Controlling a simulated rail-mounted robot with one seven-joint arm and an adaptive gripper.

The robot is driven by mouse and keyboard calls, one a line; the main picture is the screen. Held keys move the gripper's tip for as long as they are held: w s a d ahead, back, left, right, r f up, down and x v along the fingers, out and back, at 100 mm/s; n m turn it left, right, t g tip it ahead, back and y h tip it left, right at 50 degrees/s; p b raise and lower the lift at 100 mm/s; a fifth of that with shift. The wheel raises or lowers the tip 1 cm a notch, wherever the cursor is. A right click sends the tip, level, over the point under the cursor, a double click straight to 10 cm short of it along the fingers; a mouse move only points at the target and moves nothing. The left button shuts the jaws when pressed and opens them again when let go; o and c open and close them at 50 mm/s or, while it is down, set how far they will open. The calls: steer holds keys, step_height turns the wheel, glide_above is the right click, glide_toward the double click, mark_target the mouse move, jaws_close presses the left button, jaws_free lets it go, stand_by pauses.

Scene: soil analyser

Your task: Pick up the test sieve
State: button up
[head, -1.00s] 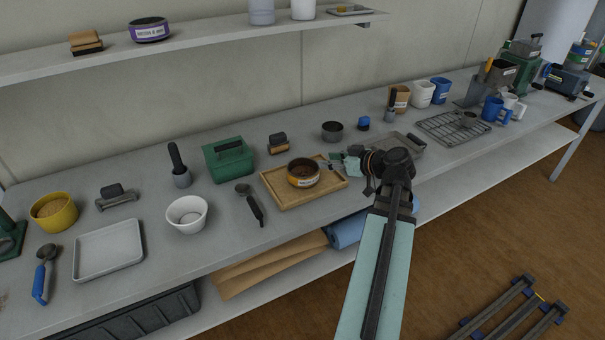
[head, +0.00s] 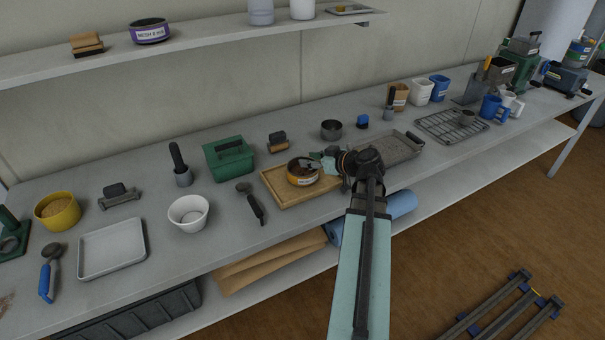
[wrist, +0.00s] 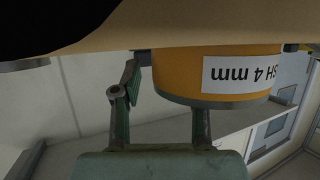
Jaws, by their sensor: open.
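The test sieve (head: 302,178), an orange ring with a dark rim and a white label, sits on the wooden tray (head: 287,201) near the bench's front edge. Brown material shows inside it. In the wrist view the sieve (wrist: 180,75) is close and large, upside down, its label reading "4 mm". My gripper (head: 318,163) is at the sieve's right side, by its rim, with open fingers. In the wrist view my gripper (wrist: 165,85) has its fingers reaching to the sieve's wall; whether they touch it I cannot tell.
A grey metal tray (head: 405,148) lies just right of my wrist. A dark round cup (head: 331,130) and a brush (head: 277,142) stand behind the wooden tray. A black-handled scoop (head: 251,203) lies to its left.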

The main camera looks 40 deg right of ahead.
steer(key=shift+c, duration=0.3)
jaws_close()
steer(key=shift+r, duration=0.15)
